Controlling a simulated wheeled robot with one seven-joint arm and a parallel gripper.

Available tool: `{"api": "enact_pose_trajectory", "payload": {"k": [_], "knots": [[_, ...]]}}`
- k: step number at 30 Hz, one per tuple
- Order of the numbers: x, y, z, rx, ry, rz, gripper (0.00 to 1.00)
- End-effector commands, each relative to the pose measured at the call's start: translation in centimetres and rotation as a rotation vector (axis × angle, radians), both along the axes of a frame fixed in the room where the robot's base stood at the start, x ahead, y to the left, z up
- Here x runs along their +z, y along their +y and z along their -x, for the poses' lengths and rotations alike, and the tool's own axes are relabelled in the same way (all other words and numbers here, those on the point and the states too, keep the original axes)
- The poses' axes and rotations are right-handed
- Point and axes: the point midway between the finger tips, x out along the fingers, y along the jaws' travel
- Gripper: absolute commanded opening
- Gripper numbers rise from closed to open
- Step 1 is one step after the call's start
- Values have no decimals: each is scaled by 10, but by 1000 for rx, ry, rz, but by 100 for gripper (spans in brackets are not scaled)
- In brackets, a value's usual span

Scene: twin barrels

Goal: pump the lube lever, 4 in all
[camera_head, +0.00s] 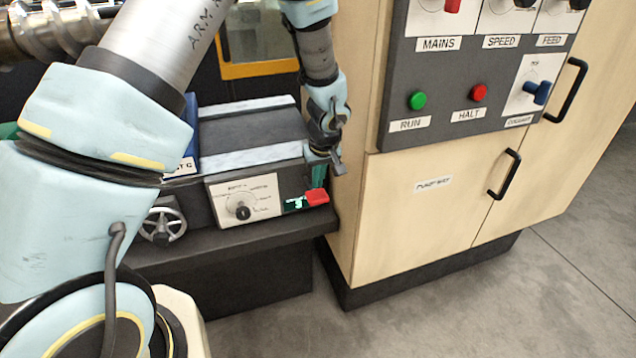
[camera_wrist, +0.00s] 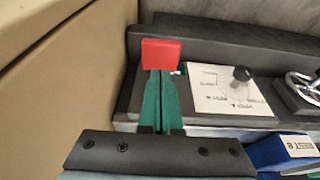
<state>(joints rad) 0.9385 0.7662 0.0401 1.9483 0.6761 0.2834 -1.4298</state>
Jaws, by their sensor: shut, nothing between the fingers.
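The lube lever shows as a red block-shaped handle (camera_head: 316,197) at the right front corner of the dark machine. Its red end is also in the wrist view (camera_wrist: 161,53). My gripper (camera_head: 318,184) has its green fingers together and points down at the red handle. In the wrist view the closed fingers (camera_wrist: 161,76) reach up to the red end's near edge. Whether they touch it or sit just above it, I cannot tell. The handle is not between the fingers. A small display (camera_head: 295,204) left of the handle shows a green figure that looks like 3.
A white dial plate with a black knob (camera_head: 243,212) and a handwheel (camera_head: 163,225) are left of the lever. A beige cabinet (camera_head: 362,212) stands close on the right, with run and halt buttons above. A blue block (camera_wrist: 285,150) shows in the wrist view.

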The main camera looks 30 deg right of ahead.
Motion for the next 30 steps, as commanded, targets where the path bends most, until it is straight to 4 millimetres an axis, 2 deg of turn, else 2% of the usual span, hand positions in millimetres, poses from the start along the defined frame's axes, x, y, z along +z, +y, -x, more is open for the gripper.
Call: {"api": "enact_pose_trajectory", "payload": {"k": [6, 20, 30], "knots": [[-20, 0, 1, -1, 0, -1, 0], [-26, -1, 0, -1, -2, 1, 0], [-40, -1, 3, -7, -57, 3, 0]]}}
